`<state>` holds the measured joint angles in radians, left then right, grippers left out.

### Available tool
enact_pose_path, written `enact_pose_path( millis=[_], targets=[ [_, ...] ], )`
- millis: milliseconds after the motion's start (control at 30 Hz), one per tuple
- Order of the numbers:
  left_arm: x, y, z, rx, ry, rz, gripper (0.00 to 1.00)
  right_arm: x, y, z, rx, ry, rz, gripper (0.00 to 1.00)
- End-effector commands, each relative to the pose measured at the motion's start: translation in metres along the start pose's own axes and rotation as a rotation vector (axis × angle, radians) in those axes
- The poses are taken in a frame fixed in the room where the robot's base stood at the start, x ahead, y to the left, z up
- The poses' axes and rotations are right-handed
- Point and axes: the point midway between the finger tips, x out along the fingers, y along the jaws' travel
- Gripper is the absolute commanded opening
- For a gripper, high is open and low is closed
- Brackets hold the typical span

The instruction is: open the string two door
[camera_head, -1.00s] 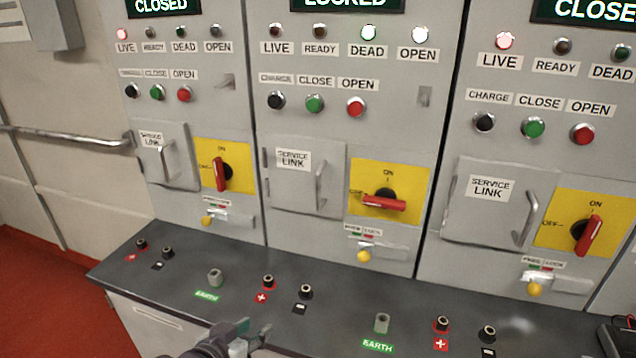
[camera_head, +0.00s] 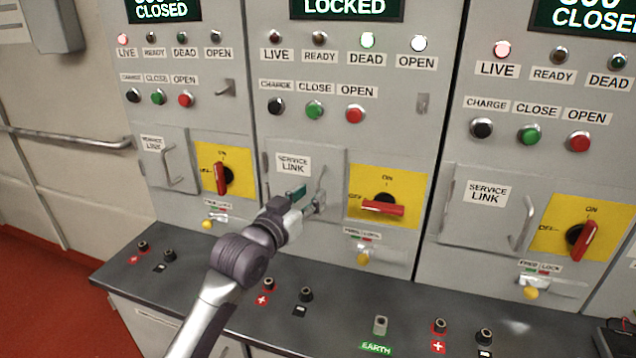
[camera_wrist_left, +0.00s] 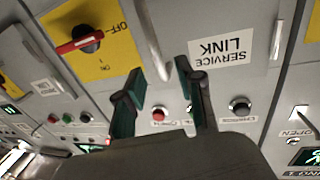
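The string two door is the grey SERVICE LINK panel (camera_head: 285,195) on the middle cabinet, and it looks closed. Its upright bar handle (camera_head: 322,182) is on the door's right side. My left gripper (camera_head: 312,204) is at the lower part of that handle and partly hides it and the door. In the left wrist view, the fingers (camera_wrist_left: 161,70) are apart, with the handle (camera_wrist_left: 152,40) reaching in between their tips. I cannot tell whether they touch it. My right gripper is not in view.
The middle red switch handle (camera_head: 383,208) lies horizontal at OFF, just right of the door. A yellow knob (camera_head: 363,259) is below it. The dark counter (camera_head: 225,330) carries several sockets and posts. Similar cabinets stand on both sides.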

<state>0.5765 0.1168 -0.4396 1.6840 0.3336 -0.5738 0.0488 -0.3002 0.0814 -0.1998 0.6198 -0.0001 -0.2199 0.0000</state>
Motion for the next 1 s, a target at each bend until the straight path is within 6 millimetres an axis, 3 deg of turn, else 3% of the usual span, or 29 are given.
enact_pose_path(
  millis=[100,300,667,900,1000],
  targets=[
    [0.021,0.0,-0.002,0.0,-0.002,0.0,0.37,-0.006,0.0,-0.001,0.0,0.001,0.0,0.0],
    [0.04,0.0,0.0,0.001,-0.001,0.0,0.37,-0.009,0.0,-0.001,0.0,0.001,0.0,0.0],
    [0.044,0.0,0.0,0.001,-0.001,0.0,0.37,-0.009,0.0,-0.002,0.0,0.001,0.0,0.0],
    [0.044,0.0,0.001,0.0,-0.001,0.0,0.0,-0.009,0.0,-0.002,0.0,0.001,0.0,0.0],
    [0.044,0.0,0.001,0.0,-0.001,0.0,0.0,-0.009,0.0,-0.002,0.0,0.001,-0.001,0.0]
  ],
)
